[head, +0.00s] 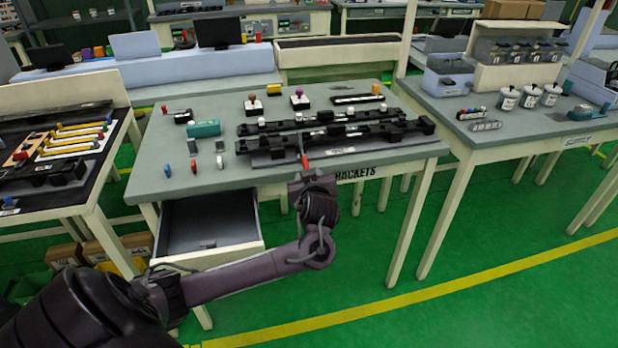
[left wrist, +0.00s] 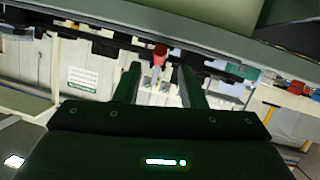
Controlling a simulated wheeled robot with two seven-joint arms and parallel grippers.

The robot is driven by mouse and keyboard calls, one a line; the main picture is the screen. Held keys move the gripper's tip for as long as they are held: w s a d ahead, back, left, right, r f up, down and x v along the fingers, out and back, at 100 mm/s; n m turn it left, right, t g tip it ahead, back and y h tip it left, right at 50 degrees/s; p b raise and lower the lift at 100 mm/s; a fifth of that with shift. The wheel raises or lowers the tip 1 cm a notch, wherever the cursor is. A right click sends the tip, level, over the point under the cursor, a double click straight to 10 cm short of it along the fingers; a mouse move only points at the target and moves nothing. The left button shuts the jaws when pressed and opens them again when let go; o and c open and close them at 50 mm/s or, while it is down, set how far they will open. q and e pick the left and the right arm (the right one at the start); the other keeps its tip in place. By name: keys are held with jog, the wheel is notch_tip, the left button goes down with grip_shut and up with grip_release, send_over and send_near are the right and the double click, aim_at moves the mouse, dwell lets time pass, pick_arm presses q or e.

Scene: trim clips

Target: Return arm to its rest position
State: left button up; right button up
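My left arm comes in from the lower left of the head view. Its gripper (head: 311,180) is just off the front edge of the bracket table (head: 220,182), near the lettering. In the left wrist view, the gripper's two dark fingers (left wrist: 159,70) stand apart. A red-ended tool with a thin metal shaft (left wrist: 160,52) shows beyond and between them, with gaps on both sides. The red part also shows at the table's front in the head view (head: 304,163). My right gripper is not in view.
An open, empty-looking drawer (head: 212,224) juts out beside my forearm. Black rails (head: 345,137) and small parts lie on the table. A side table (head: 95,178) stands left, a supply table (head: 500,140) right. The green floor at front right is clear.

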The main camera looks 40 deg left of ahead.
pick_arm(q)
jog(key=shift+s+d+r, duration=0.1)
jog(key=shift+s+d, duration=0.15)
jog(key=shift+s, duration=0.05)
dwell(0.4)
jog(key=s+f+m+g+h, duration=0.1)
jog(key=s+f+m, duration=0.15)
jog(key=f, duration=0.95)
jog(key=s+f+m+g+h, duration=0.15)
jog(key=f+m, duration=0.25)
jog(key=f, duration=0.7)
jog(key=s+d+f+m+g+h, duration=0.1)
jog(key=s+d+f+m, duration=0.1)
jog(key=s+f, duration=0.5)
jog(key=s+d+f+m+g+h, duration=0.15)
jog(key=s+f, duration=0.25)
jog(key=f, duration=0.5)
jog(key=s+d+f+m+g+h, duration=0.1)
jog(key=s+d+f, duration=0.4)
jog(key=s, duration=0.5)
jog(key=s+d+f+m+g+h, duration=0.1)
jog(key=s+d+f, duration=0.4)
jog(key=s, duration=0.6)
jog(key=s+d+f+m+g+h, duration=0.1)
jog(key=s+d+f, duration=0.4)
jog(key=s, duration=0.6)
jog(key=shift+s+d+f+m+g+h, duration=0.15)
jog(key=shift+s+f+m+g+h, duration=0.15)
jog(key=shift+f+g+h, duration=0.5)
